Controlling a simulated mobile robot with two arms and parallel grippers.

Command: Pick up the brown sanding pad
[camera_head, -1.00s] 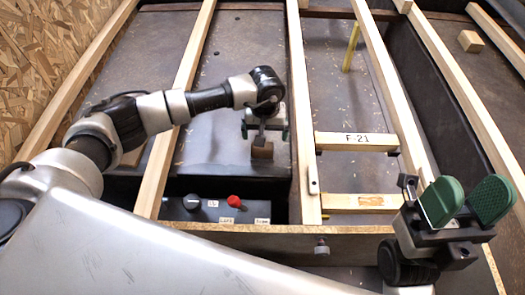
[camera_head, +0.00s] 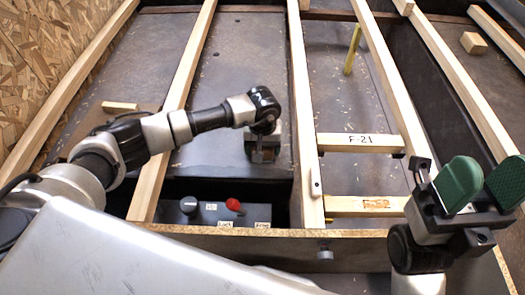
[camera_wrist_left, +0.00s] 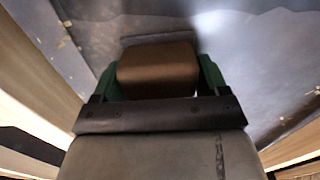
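The brown sanding pad (camera_wrist_left: 158,68) is a small block between the two green fingers of my left gripper in the left wrist view. The fingers lie against its two sides. In the head view my left gripper (camera_head: 263,150) is down at the dark panel between two wooden strips, and the pad is mostly hidden by it. I cannot tell whether the pad is clear of the panel. My right gripper (camera_head: 482,185) is at the lower right with its green fingers apart and nothing between them.
Wooden strips run lengthwise on both sides of my left gripper. A crosspiece marked F-21 (camera_head: 358,142) lies to its right. A control box with a red knob (camera_head: 233,205) sits below. A wooden block (camera_head: 473,43) and a yellow post (camera_head: 352,50) stand farther back.

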